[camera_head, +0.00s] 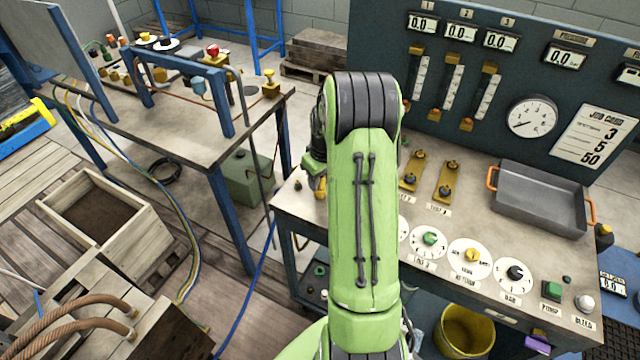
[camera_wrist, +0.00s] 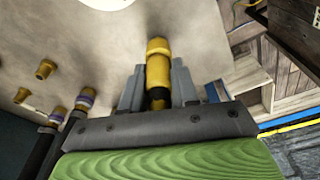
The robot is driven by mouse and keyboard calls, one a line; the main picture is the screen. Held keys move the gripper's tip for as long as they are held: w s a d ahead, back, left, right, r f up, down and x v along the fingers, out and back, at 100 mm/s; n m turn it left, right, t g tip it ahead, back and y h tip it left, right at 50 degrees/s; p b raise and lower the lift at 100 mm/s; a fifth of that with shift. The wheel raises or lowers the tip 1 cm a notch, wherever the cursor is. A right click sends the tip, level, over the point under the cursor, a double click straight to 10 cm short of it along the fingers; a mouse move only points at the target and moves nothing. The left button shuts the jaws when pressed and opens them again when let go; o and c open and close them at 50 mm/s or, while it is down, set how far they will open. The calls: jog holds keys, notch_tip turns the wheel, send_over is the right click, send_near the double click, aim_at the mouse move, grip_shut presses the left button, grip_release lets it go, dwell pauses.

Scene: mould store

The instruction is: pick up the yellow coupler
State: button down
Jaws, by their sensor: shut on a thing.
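The yellow coupler (camera_wrist: 158,66) stands between the two grey fingers of my gripper (camera_wrist: 157,88) in the wrist view. Its yellow body has a dark band low down between the fingers. My gripper is shut on it. In the head view my green arm hides most of the gripper. A small yellow piece (camera_head: 320,188) shows left of the arm at the bench's left end; I cannot tell for certain that it is the coupler. I cannot tell whether the coupler touches the bench top.
The bench (camera_head: 455,215) carries dials, valves and a grey tray (camera_head: 540,198) with orange handles. A gauge panel (camera_head: 480,70) stands behind. Several brass fittings (camera_wrist: 46,69) are at the left in the wrist view. A second table (camera_head: 160,115) and a wooden box (camera_head: 100,215) stand left.

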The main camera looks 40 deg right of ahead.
notch_tip(320, 180, up, 10)
jog(key=shift+r+p, duration=0.1)
jog(key=shift+p, duration=0.85)
